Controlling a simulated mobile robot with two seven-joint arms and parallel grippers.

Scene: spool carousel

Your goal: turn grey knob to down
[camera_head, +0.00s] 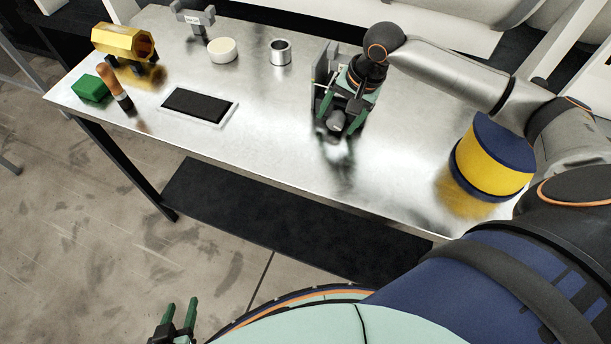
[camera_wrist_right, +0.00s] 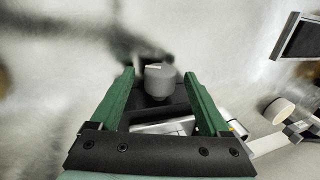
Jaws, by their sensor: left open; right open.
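The grey knob (camera_wrist_right: 158,82) is a short cylinder with a pale mark on its top edge, on a dark mount. In the head view the knob (camera_head: 335,123) shows at the front of a small upright panel (camera_head: 320,85) on the table. My right gripper (camera_wrist_right: 159,73) is open, with one green finger on each side of the knob; I cannot tell whether they touch it. It also shows in the head view (camera_head: 339,125), partly covering the panel. My left gripper (camera_head: 181,305) is open and empty, low in front of the table.
The metal table (camera_head: 270,125) carries a gold hexagonal piece (camera_head: 122,40), a green block (camera_head: 91,88), an orange-and-black cylinder (camera_head: 116,88), a dark pad (camera_head: 198,105), a white disc (camera_head: 222,50), a metal cup (camera_head: 280,52) and a grey stand (camera_head: 195,20).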

